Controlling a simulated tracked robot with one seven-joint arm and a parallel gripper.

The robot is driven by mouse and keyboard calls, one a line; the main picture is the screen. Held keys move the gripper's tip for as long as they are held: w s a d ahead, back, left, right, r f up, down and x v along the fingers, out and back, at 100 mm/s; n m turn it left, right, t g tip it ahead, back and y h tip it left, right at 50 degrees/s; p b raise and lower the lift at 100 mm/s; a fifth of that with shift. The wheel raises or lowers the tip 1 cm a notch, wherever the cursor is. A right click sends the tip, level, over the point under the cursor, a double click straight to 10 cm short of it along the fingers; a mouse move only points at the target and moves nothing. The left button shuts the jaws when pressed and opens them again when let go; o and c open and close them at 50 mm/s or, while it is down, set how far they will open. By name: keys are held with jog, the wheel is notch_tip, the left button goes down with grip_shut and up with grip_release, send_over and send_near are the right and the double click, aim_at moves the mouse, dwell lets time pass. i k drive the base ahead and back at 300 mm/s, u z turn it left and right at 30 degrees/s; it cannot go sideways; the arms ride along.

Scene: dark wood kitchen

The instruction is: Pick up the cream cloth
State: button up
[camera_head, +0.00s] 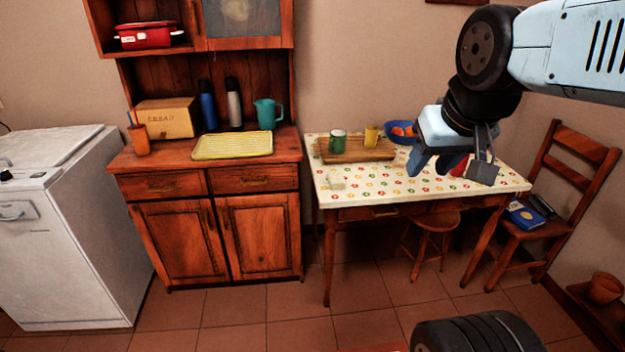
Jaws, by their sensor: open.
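A small pale, crumpled shape on the front left of the table looks like the cream cloth (336,180). It is hard to tell from the patterned white tabletop (375,190). My gripper (450,168) is open and empty, in front of and above the right half of the table. It is well to the right of the cloth and apart from it.
A stool (436,222) is under the table; a chair (560,195) stands right.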

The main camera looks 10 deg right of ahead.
aim_at(336, 180)
jog(key=u, duration=0.1)
jog(key=i, duration=1)
jog(key=z, duration=0.05)
